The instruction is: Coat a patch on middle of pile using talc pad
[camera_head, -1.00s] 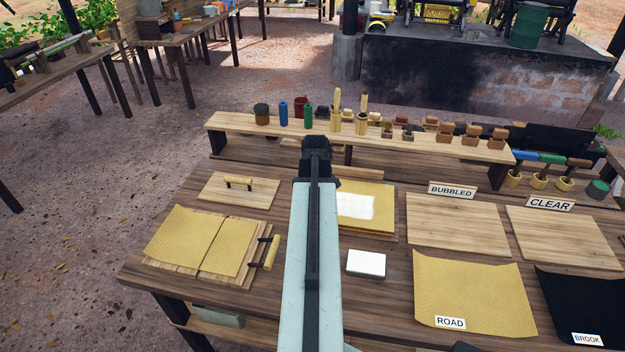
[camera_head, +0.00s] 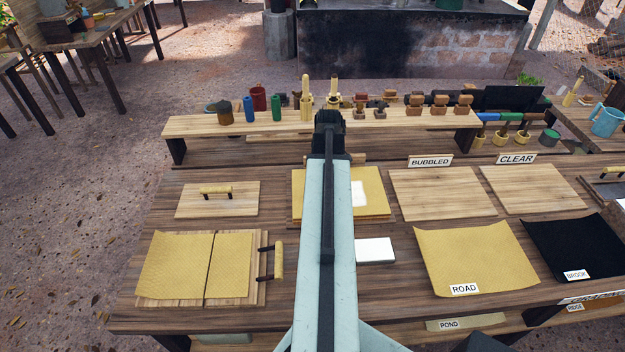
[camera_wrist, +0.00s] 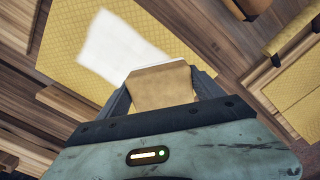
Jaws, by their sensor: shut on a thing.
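The pile of yellow textured sheets (camera_head: 377,203) lies on the bench, partly hidden behind my arm in the head view. A white patch (camera_head: 359,193) shows on its top sheet. In the wrist view the pile (camera_wrist: 65,45) and its white patch (camera_wrist: 118,45) lie beyond my fingers. My gripper (camera_wrist: 162,78) is shut on a tan block, which looks like the talc pad (camera_wrist: 160,90). The pad seems apart from the sheet, but its underside and exact height are hidden. My fingers are not visible in the head view.
A flat white block (camera_head: 376,250) lies right of my arm. Two yellow sheets lie on a board (camera_head: 258,292) at left. A shelf (camera_head: 215,125) with bottles and tools runs behind. Bare boards (camera_head: 440,195) and the ROAD sheet (camera_head: 475,255) lie at right.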

